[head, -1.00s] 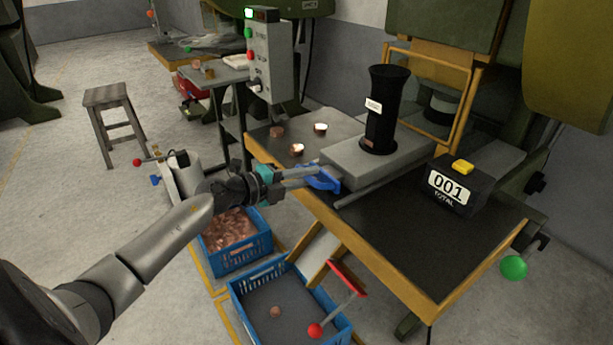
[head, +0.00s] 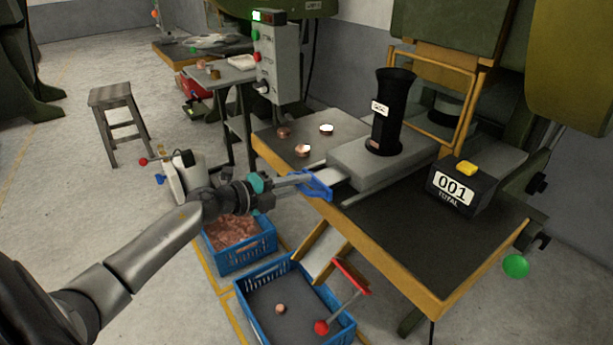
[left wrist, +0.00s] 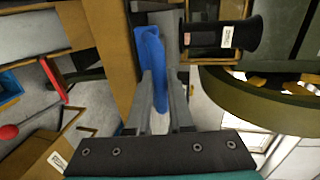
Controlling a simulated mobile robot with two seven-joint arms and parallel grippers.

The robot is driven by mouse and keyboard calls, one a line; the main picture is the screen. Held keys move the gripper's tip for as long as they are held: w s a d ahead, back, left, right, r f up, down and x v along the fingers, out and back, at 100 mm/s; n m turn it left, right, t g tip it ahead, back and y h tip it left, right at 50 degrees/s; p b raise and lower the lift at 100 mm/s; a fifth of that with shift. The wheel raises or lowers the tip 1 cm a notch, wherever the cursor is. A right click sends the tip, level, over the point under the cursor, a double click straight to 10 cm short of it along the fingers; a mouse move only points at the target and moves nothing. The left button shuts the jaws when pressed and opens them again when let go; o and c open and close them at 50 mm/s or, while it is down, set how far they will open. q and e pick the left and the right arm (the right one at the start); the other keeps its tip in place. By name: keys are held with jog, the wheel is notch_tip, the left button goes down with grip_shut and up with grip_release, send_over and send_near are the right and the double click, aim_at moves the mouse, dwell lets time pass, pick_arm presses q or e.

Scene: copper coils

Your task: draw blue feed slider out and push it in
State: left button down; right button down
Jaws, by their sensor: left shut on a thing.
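The blue handle of the feed slider (head: 319,186) stands out past the table's left edge. A pale slider bar (head: 336,173) shows between it and the grey feed housing (head: 375,157). My left gripper (head: 308,181) is shut on the blue handle. In the left wrist view, the handle (left wrist: 151,60) lies between the two fingers of my left gripper (left wrist: 160,85). A black feed tube (head: 390,115) stands upright on the housing. My right gripper is not in view.
Several copper pieces (head: 303,151) lie on the table (head: 425,250) left of the housing. A counter (head: 459,186) reading 001 stands at the right. A stool (head: 116,115) stands at the back left.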

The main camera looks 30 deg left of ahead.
pick_arm(q)
jog(key=v, duration=0.3)
jog(key=shift+f, duration=0.35)
jog(key=shift+s+a+p, duration=0.15)
jog(key=shift+s+p, duration=0.15)
jog(key=shift+s, duration=0.15)
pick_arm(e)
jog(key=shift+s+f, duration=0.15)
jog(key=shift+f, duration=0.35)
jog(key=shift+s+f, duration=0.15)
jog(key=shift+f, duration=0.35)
pick_arm(q)
jog(key=shift+f, duration=0.1)
jog(key=c, duration=1)
grip_release()
jog(key=shift+s+a, duration=0.1)
jog(key=shift+s, duration=0.1)
jog(key=shift+o, duration=1)
jog(key=shift+w, duration=0.1)
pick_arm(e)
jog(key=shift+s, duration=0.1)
